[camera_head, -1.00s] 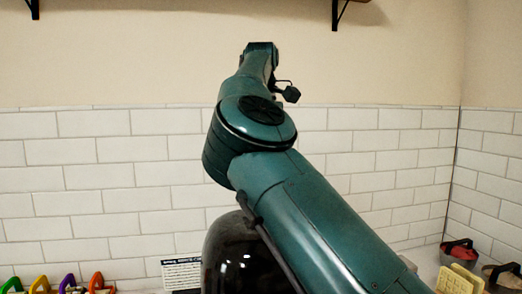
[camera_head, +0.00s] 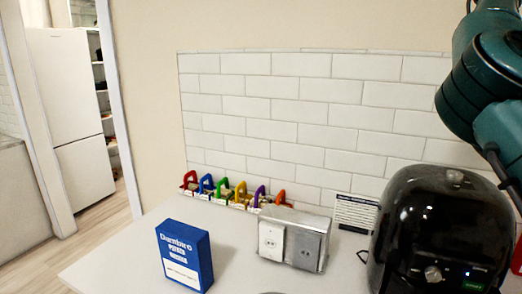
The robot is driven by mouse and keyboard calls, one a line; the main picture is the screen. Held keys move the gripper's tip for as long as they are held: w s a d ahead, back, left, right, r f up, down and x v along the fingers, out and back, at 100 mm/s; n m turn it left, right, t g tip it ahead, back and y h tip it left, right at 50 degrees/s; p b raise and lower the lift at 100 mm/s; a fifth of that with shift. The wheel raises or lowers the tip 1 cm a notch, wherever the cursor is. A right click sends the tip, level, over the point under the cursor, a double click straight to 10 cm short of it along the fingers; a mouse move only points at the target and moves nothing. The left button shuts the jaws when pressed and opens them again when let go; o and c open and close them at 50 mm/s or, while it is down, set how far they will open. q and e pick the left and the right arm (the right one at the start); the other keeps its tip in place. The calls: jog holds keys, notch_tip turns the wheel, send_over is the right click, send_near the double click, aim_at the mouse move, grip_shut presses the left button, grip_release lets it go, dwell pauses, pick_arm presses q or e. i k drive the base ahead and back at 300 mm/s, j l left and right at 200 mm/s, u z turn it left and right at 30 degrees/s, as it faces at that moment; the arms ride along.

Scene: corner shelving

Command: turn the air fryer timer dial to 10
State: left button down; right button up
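The black, rounded air fryer (camera_head: 440,215) stands on the counter at the right of the head view, its front facing me. A small silver dial (camera_head: 432,273) sits low on its front; its setting is too small to read. A green light shows beside the dial. My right arm hangs at the upper right, above and partly in front of the fryer's right side. Its gripper is outside the picture. My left arm and gripper do not show.
The pale counter (camera_head: 120,266) has a blue box (camera_head: 184,256), a metal outlet box (camera_head: 293,240), a small printed sign (camera_head: 355,213) and a row of coloured padlocks (camera_head: 223,187) along the tiled wall. A white fridge (camera_head: 75,115) stands beyond a doorway at left. The counter's front left is clear.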

aim_at(433, 273)
jog(key=k+j, duration=0.5)
jog(key=j, duration=0.15)
jog(key=k+j, duration=0.5)
jog(key=j, duration=0.1)
